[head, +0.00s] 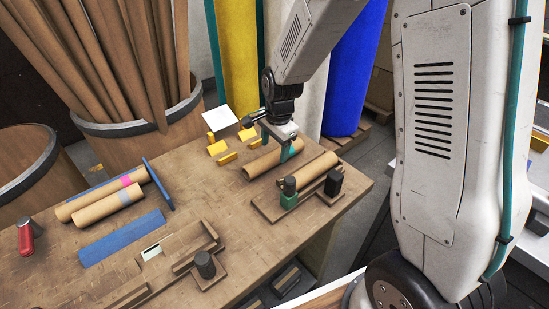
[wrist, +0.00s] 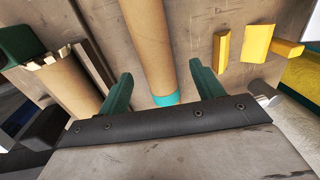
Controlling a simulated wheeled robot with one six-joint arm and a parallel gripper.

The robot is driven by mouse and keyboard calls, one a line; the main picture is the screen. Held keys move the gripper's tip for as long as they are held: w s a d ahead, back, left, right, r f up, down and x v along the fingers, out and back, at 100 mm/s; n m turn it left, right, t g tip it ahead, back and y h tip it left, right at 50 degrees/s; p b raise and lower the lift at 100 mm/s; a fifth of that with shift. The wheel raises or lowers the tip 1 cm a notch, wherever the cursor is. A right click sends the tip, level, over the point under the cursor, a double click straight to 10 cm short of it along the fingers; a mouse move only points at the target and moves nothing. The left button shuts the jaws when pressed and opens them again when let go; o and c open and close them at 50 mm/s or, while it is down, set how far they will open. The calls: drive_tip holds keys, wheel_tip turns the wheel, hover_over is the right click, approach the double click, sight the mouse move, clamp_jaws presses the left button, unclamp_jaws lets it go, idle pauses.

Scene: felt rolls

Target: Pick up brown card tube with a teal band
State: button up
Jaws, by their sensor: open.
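The brown card tube with a teal band (head: 259,166) lies on the wooden workbench under my gripper (head: 285,152). In the wrist view the tube (wrist: 147,40) runs away from the camera, with its teal band (wrist: 166,99) at the near end, close to the gripper's dark bar. My gripper (wrist: 160,72) is open, with one green finger on each side of the tube. The tube sits nearer the right finger. I cannot tell whether the fingers reach down beside it. In the head view the gripper hides part of the band.
A plain brown tube (head: 308,173) lies close by in a wooden holder, beside green (head: 288,194) and black (head: 333,182) blocks. Yellow blocks (head: 217,147) lie behind. The bench between is mostly clear.

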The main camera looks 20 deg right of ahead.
sight(274, 153)
wheel_tip(274, 153, down, 4)
drive_tip(key=shift+w+a+r, duration=0.1)
drive_tip(key=c, duration=1.3)
drive_tip(key=shift+c, duration=0.4)
drive_tip(key=shift+r, duration=0.1)
wheel_tip(274, 153, up, 10)
drive_tip(key=shift+f, duration=0.1)
